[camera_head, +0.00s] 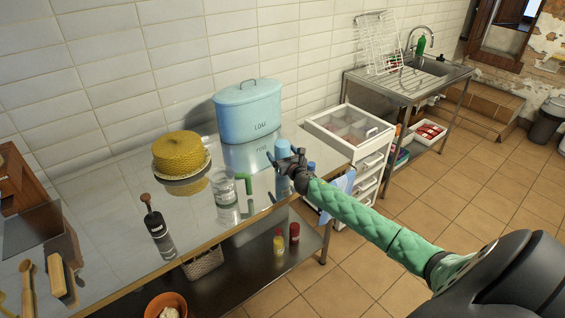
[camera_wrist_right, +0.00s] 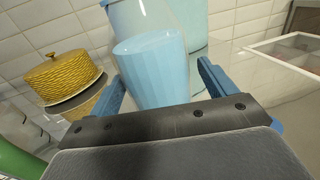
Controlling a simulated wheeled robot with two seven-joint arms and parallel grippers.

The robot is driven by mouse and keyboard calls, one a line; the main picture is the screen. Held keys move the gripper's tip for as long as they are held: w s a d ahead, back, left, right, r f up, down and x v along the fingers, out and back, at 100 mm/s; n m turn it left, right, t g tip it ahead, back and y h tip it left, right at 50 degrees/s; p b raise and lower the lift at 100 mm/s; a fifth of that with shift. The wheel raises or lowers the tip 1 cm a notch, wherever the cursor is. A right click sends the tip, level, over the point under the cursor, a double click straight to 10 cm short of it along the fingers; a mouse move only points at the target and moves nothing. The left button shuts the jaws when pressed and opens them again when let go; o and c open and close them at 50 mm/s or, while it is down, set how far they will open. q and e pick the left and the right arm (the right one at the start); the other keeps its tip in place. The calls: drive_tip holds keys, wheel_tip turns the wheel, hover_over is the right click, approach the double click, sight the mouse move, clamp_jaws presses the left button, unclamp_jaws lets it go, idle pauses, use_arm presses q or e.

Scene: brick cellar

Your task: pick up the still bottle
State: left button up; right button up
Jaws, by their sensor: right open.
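A light blue ribbed bottle-like thing (camera_head: 283,147), likely the still bottle, stands on the steel table, mostly hidden behind my right gripper in the head view. In the right wrist view its pale blue ribbed body (camera_wrist_right: 152,68) shows between the two blue fingers. My right gripper (camera_head: 291,163) is open around it, with a gap visible on the left finger's side; contact on the right is unclear. The right wrist view also shows the gripper's fingers (camera_wrist_right: 160,85). My left gripper is not in view.
A light blue bread bin (camera_head: 248,112) stands behind. A yellow woven cake cover (camera_head: 181,151), glass jar (camera_head: 226,191), green thing (camera_head: 243,183) and dark stoppered bottle (camera_head: 154,219) stand left. A white drawer unit (camera_head: 350,135) adjoins the table's right end.

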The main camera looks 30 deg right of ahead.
drive_tip(key=c, duration=1.4)
drive_tip(key=shift+c, duration=0.2)
drive_tip(key=shift+r, duration=0.15)
